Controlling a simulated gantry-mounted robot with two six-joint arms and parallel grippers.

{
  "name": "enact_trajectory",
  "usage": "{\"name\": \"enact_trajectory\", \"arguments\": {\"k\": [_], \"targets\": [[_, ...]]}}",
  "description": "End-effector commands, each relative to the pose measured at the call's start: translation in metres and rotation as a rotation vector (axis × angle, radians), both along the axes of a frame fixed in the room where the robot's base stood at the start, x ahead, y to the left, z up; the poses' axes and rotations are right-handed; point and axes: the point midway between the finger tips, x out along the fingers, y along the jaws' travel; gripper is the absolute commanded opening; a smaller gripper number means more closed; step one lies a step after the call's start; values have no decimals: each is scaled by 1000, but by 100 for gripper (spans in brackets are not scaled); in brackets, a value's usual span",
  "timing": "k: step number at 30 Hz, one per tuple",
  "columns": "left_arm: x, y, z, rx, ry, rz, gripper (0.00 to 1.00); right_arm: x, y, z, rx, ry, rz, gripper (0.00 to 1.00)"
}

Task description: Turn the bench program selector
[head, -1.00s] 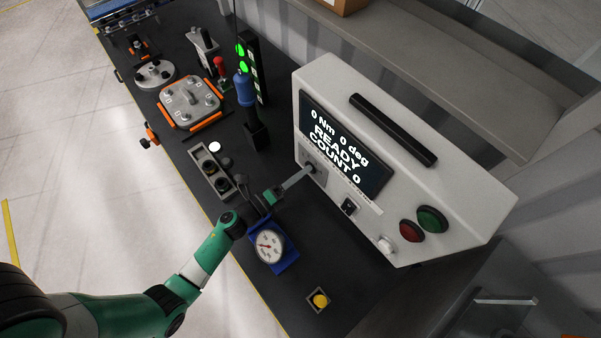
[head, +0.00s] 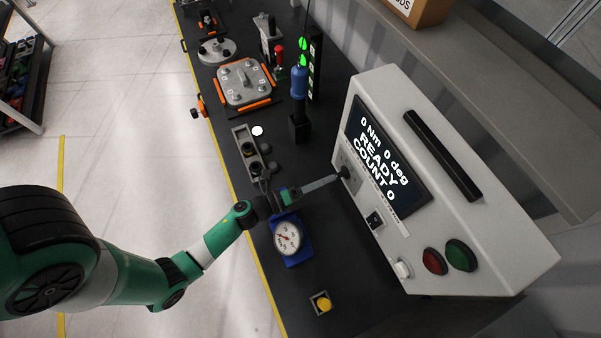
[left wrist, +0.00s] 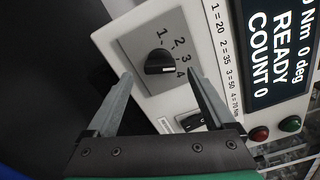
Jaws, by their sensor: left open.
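The bench program selector is a black knob (left wrist: 160,63) on a grey plate (left wrist: 140,40) marked 1 to 4, on the front of a light grey control box (head: 480,215). A legend beside it lists torque values. In the left wrist view the knob lies between and just beyond the fingertips of my left gripper (left wrist: 158,80), which is open with a finger on either side. No contact with the knob shows. In the head view the left gripper (head: 338,177) reaches the panel and partly hides the selector. The box screen (head: 385,165) reads 0 Nm, 0 deg, READY, COUNT 0. My right gripper is out of view.
A black rocker switch (head: 375,221) and red (head: 434,261) and green (head: 461,255) buttons are on the same panel. A blue-based dial gauge (head: 287,238) stands under my left wrist. A yellow button (head: 322,303) sits at the near end of the dark bench.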

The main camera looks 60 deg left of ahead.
Motion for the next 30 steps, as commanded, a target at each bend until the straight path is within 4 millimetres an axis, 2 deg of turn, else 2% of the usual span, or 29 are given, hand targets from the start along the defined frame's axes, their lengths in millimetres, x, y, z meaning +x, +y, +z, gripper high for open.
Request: {"name": "enact_trajectory", "arguments": {"k": [1, 6, 10, 15, 30], "targets": [[-14, 2, 0, -2, 3, 6, 88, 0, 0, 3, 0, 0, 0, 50], [-54, 3, 1, -3, 3, 6, 88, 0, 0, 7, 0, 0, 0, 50], [-71, 4, 1, -1, 0, 5, 88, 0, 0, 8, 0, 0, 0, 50], [-78, 3, 0, -1, 1, 0, 88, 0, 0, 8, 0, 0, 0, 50], [-78, 3, 0, 0, 0, 0, 88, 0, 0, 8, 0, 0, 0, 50]]}}
